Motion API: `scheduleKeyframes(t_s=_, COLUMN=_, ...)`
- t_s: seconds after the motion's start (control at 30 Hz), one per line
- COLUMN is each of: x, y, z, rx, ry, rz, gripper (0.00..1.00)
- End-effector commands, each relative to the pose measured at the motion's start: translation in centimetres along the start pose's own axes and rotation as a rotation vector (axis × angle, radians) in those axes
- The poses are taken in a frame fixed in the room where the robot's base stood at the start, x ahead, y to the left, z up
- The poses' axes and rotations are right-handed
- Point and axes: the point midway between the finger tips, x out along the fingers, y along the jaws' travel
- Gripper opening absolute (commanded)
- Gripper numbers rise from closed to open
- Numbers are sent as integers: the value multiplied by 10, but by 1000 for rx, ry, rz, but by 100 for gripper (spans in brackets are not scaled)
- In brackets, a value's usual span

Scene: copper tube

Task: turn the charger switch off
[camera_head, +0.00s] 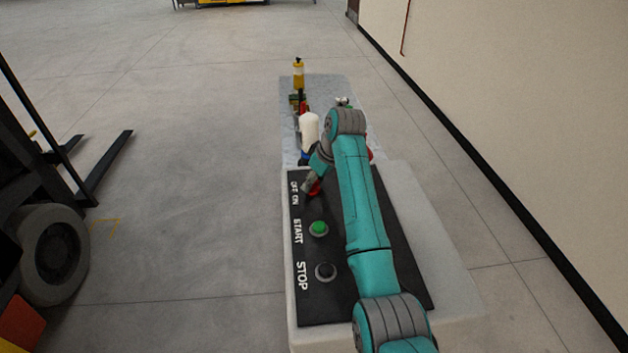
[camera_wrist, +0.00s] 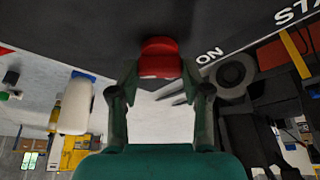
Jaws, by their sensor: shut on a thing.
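The charger switch is a red knob on the black panel (camera_head: 335,285), beside the OFF ON label. In the head view a bit of the red switch (camera_head: 315,188) shows at my gripper (camera_head: 310,184), which is at the far left part of the panel. In the wrist view the red switch (camera_wrist: 159,58) sits between the fingertips of my gripper (camera_wrist: 160,80), and the fingers are shut on it. The ON lettering is just right of it there. The switch's exact turn angle is hard to tell, as the fingers and arm cover part of it.
A green START button (camera_head: 318,229) and a dark STOP button (camera_head: 325,271) lie nearer on the panel. A white bottle (camera_head: 309,131) and a yellow-topped item (camera_head: 298,73) stand behind it. A forklift (camera_head: 55,240) is at left, a wall (camera_head: 500,90) at right.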

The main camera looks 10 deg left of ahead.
Motion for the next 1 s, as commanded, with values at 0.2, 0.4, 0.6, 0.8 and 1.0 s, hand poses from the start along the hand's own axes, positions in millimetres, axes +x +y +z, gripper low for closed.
scheduleKeyframes(t_s=0.2, x=0, y=2, z=0, rx=-184, ry=-1, rz=-78, gripper=13)
scheduleKeyframes(t_s=0.4, x=0, y=2, z=0, rx=-359, ry=-1, rz=-151, gripper=13)
scheduleKeyframes(t_s=0.6, x=0, y=3, z=-1, rx=-517, ry=-1, rz=-216, gripper=13)
scheduleKeyframes(t_s=0.8, x=0, y=3, z=-1, rx=-639, ry=-2, rz=-267, gripper=13)
scheduleKeyframes(t_s=1.0, x=1, y=3, z=-1, rx=-717, ry=-2, rz=-299, gripper=13)
